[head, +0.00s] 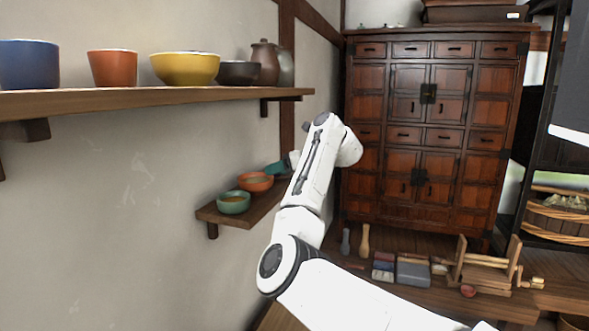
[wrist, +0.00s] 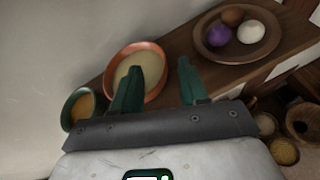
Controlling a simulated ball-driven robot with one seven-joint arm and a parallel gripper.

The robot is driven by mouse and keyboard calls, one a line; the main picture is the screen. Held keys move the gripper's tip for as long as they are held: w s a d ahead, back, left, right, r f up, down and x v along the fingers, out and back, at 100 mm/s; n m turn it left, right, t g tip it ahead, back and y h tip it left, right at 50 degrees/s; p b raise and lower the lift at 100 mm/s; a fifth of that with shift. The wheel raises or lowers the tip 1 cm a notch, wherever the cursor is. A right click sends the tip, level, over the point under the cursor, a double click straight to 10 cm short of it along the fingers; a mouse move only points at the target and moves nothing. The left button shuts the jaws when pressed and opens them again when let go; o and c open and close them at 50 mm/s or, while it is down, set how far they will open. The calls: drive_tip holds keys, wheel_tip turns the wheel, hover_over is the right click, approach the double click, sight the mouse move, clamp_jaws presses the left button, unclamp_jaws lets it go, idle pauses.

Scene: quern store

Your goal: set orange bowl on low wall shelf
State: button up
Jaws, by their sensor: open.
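The orange bowl (head: 256,184) stands upright on the low wall shelf (head: 258,209), behind a green bowl (head: 233,203). In the wrist view the orange bowl (wrist: 128,62) shows a pale inside. My gripper (wrist: 161,75) is open, its dark green fingers pointing at the shelf. The left finger overlaps the orange bowl in the picture and hides part of its near side; the right finger is to the right of its rim. I cannot tell whether either finger touches it. In the head view one finger (head: 275,169) shows just past the bowl; my arm hides the rest.
A wooden plate (wrist: 237,52) with round items lies farther along the low shelf. The upper shelf (head: 150,98) carries several bowls and a lidded jar (head: 265,60). A tall cabinet (head: 430,130) stands behind my arm. Tools and containers sit below.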

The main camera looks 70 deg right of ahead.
drive_tip(key=b+v, duration=0.1)
drive_tip(key=v, duration=0.5)
drive_tip(key=shift+s+r, duration=0.15)
drive_tip(key=shift+s, duration=0.25)
